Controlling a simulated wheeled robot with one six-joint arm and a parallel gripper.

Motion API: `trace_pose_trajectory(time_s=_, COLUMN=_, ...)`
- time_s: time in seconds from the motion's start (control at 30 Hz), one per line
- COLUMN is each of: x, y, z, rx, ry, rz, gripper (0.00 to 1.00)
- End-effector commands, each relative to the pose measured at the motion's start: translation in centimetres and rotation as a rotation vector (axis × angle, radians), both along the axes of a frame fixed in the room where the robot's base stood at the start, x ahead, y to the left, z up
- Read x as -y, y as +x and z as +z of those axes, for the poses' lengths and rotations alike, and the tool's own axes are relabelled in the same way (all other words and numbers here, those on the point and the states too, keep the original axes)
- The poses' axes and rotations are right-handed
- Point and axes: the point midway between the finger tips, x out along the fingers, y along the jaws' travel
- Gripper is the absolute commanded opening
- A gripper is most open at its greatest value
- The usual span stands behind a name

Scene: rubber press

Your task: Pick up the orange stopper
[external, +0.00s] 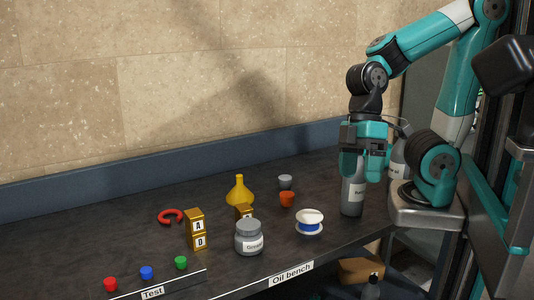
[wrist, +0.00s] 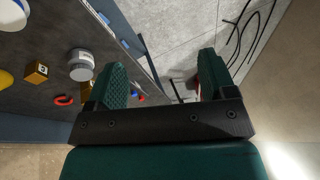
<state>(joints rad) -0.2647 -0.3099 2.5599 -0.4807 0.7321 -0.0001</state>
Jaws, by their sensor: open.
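The orange stopper (external: 287,199) is a small tapered cup shape standing on the dark bench, just in front of a similar grey stopper (external: 285,181). My gripper (external: 364,150) is above the bench to the right of the stopper, over a grey labelled bottle (external: 352,197), and higher than the stopper. In the wrist view my gripper (wrist: 165,72) has its two green fingers wide apart with nothing between them. I cannot make out the orange stopper in the wrist view.
A yellow flask (external: 239,192), a grey jar (external: 249,238) and a white-and-blue spool (external: 309,222) stand around the stopper. Letter blocks (external: 195,230), a red horseshoe shape (external: 170,216) and coloured buttons (external: 146,272) are farther left. The bench's front edge runs below the spool.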

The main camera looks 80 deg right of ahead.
Motion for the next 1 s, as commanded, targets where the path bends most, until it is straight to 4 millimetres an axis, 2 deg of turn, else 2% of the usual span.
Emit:
trace_pose_trajectory(time_s=0.1, x=0.0, y=0.1, z=0.0, rx=-0.001, ry=-0.001, rz=-0.004, gripper=0.77)
trace_pose_trajectory(time_s=0.17, x=0.4, y=0.9, z=-0.1, rx=-0.009, ry=-0.009, rz=-0.048, gripper=0.77)
trace_pose_trajectory(time_s=0.27, x=2.5, y=4.9, z=-0.5, rx=-0.055, ry=-0.048, rz=-0.271, gripper=0.77)
trace_pose_trajectory(time_s=0.37, x=7.6, y=10.9, z=-1.6, rx=-0.138, ry=-0.108, rz=-0.671, gripper=0.77)
trace_pose_trajectory(time_s=0.4, x=10.3, y=13.3, z=-2.2, rx=-0.172, ry=-0.132, rz=-0.853, gripper=0.77)
trace_pose_trajectory(time_s=0.47, x=14.6, y=16.2, z=-3.2, rx=-0.223, ry=-0.162, rz=-1.117, gripper=0.77)
trace_pose_trajectory(time_s=0.5, x=17.6, y=17.6, z=-3.9, rx=-0.253, ry=-0.179, rz=-1.285, gripper=0.77)
trace_pose_trajectory(time_s=0.53, x=19.7, y=18.5, z=-4.4, rx=-0.274, ry=-0.188, rz=-1.403, gripper=0.77)
trace_pose_trajectory(time_s=0.6, x=24.2, y=19.8, z=-5.6, rx=-0.314, ry=-0.209, rz=-1.64, gripper=0.77)
trace_pose_trajectory(time_s=0.7, x=28.6, y=20.5, z=-6.7, rx=-0.351, ry=-0.225, rz=-1.873, gripper=0.77)
trace_pose_trajectory(time_s=0.73, x=29.5, y=20.5, z=-7.0, rx=-0.357, ry=-0.228, rz=-1.918, gripper=0.77)
trace_pose_trajectory(time_s=0.83, x=30.8, y=20.6, z=-7.9, rx=-0.37, ry=-0.233, rz=-1.992, gripper=0.77)
trace_pose_trajectory(time_s=1.0, x=30.8, y=20.5, z=-11.0, rx=-0.375, ry=-0.237, rz=-1.994, gripper=0.77)
